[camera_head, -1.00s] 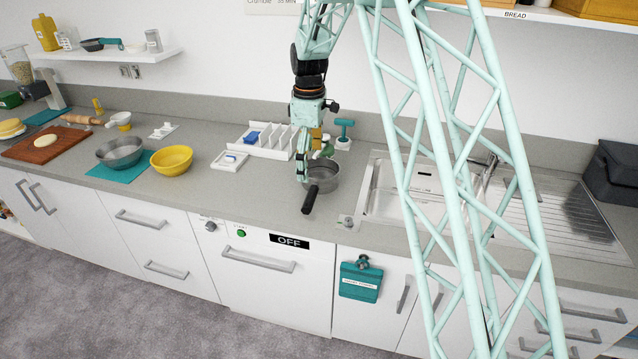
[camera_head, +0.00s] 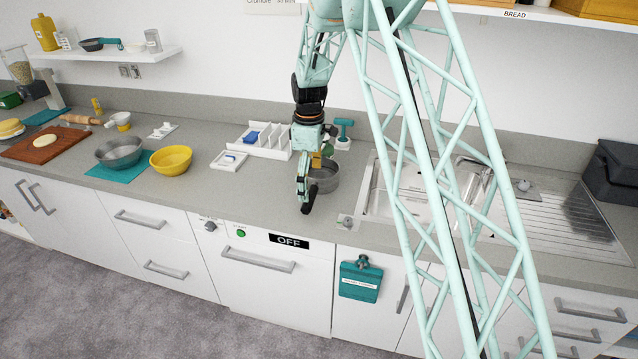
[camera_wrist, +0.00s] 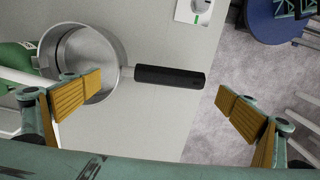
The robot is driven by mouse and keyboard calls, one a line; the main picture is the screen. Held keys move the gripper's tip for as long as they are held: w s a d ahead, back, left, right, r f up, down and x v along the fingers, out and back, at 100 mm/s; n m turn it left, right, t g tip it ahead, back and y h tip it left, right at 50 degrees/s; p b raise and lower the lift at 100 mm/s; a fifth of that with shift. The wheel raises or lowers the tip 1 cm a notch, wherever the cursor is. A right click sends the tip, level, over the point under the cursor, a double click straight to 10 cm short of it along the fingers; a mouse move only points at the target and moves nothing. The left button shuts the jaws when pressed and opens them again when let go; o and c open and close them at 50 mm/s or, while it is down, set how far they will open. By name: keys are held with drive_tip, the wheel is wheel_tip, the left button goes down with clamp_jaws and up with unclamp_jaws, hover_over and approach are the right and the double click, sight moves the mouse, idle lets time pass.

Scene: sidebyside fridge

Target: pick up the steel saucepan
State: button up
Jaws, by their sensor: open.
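The steel saucepan (camera_head: 325,177) stands on the grey counter, left of the sink, with its black handle pointing to the counter's front edge. In the wrist view the round steel pan (camera_wrist: 84,58) is at upper left, and its black handle (camera_wrist: 170,77) lies between the two finger pads. My gripper (camera_head: 304,200) is over the handle and hides part of the pan in the head view. In the wrist view my gripper (camera_wrist: 160,105) is open, one finger over the pan side and the other past the handle's end. I cannot tell its exact height above the handle.
The sink (camera_head: 385,200) is at right.

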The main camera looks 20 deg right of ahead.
sight(311, 192)
drive_tip(key=shift+f, duration=0.35)
drive_tip(key=shift+f, duration=0.1)
drive_tip(key=shift+s+f, duration=0.15)
drive_tip(key=shift+f, duration=2.35)
drive_tip(key=shift+c, duration=0.9)
drive_tip(key=c, duration=0.8)
